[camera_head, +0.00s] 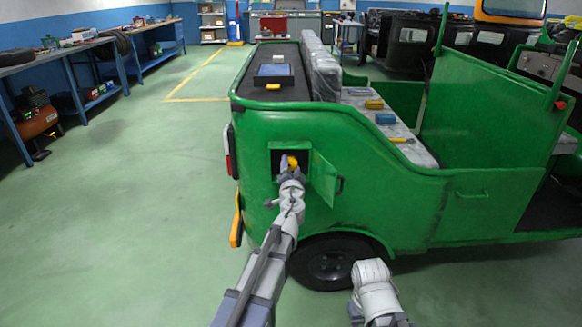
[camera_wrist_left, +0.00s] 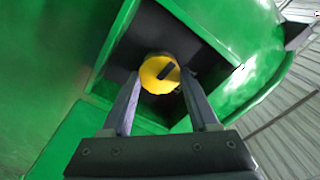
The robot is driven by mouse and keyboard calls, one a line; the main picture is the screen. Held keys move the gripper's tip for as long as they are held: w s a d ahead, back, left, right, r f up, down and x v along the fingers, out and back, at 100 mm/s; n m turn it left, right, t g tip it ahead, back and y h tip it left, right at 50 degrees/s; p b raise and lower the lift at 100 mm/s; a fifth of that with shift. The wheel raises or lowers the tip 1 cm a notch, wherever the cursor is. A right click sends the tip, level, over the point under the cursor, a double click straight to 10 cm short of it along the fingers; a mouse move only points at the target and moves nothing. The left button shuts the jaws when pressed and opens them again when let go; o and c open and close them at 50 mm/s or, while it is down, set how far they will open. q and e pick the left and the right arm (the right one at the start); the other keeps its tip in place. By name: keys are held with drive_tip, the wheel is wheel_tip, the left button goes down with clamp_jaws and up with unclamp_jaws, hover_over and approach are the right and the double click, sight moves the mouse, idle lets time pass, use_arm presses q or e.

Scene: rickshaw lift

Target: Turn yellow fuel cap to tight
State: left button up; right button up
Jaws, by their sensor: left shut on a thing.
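The yellow fuel cap (camera_head: 292,161) sits inside the dark square filler recess in the green rickshaw's side. In the left wrist view the cap (camera_wrist_left: 153,80) is round, with a dark slanted mark on its face. My left gripper (camera_head: 289,168) reaches into the recess; in the left wrist view its fingers (camera_wrist_left: 161,85) lie on either side of the cap and are shut on it. The green fuel door (camera_head: 323,178) stands open to the right of the recess. My right arm shows at the bottom; its gripper is out of view.
The green rickshaw (camera_head: 400,195) fills the middle and right, with its rear wheel (camera_head: 328,263) below the recess. A blue case (camera_head: 273,75) lies on its rear deck. Workbenches (camera_head: 60,52) line the left wall.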

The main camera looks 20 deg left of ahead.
use_arm(q)
drive_tip(key=shift+c, duration=0.2)
drive_tip(key=m, duration=0.4)
drive_tip(key=shift+d+f, duration=0.1)
drive_tip(key=m, duration=0.4)
drive_tip(key=shift+f+m, duration=0.1)
drive_tip(key=shift+m, duration=0.3)
drive_tip(key=m, duration=0.4)
drive_tip(key=shift+f+m+b, duration=0.1)
drive_tip(key=shift+m+b, duration=0.2)
drive_tip(key=shift+m, duration=1.7)
drive_tip(key=o, duration=1.4)
drive_tip(key=shift+c, duration=0.2)
